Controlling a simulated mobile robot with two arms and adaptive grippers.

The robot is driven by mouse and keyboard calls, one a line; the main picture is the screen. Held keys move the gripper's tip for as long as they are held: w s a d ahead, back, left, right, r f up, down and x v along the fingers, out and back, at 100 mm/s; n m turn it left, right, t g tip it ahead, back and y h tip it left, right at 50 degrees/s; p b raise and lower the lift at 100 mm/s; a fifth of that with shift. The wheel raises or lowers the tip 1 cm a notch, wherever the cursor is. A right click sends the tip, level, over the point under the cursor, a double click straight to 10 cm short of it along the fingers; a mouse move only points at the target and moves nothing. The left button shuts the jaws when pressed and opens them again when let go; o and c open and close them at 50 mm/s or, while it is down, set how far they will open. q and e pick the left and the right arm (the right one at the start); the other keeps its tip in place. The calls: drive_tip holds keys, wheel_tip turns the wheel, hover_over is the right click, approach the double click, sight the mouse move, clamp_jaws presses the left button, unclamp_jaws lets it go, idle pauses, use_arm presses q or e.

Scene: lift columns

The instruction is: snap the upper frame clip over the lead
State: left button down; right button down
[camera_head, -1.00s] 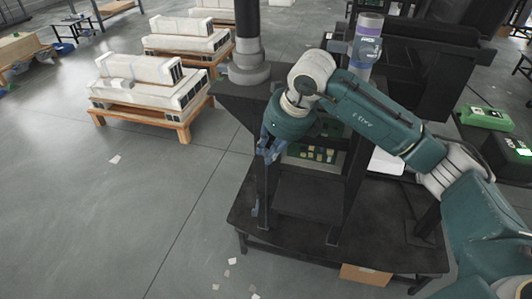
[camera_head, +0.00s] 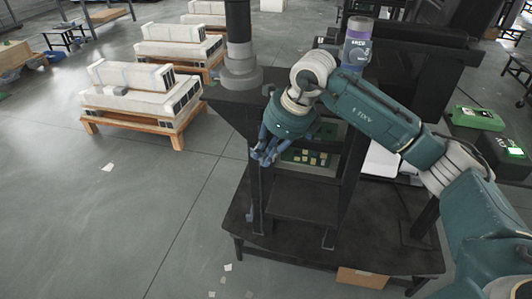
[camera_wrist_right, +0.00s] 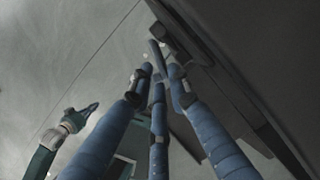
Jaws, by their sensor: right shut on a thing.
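My right gripper (camera_head: 264,156) has blue fingers and sits at the upper part of the black frame's left post (camera_head: 258,200) in the head view. In the right wrist view, its fingertips (camera_wrist_right: 158,78) close around a small dark grey part (camera_wrist_right: 156,54) beside the dark frame (camera_wrist_right: 225,75). I cannot tell whether this part is the clip or the lead; the fingers hide most of it. A teal arm end with dark blue fingers, apparently my left gripper (camera_wrist_right: 84,114), shows at the left of the right wrist view, apart from the frame. Its opening is unclear.
The frame stands on a black bench (camera_head: 290,245). A panel with small yellowish pieces (camera_head: 305,157) sits inside it. A grey column (camera_head: 240,60) rises behind. White blocks on a pallet (camera_head: 140,90) stand left. The floor (camera_head: 120,220) in front left is mostly clear.

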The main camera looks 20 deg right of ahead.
drive_tip(key=shift+w+r, duration=0.2)
idle(0.3)
drive_tip(key=c, duration=1.8)
unclamp_jaws()
drive_tip(key=shift+f, duration=0.1)
drive_tip(key=v, duration=0.8)
drive_tip(key=shift+c, duration=0.6)
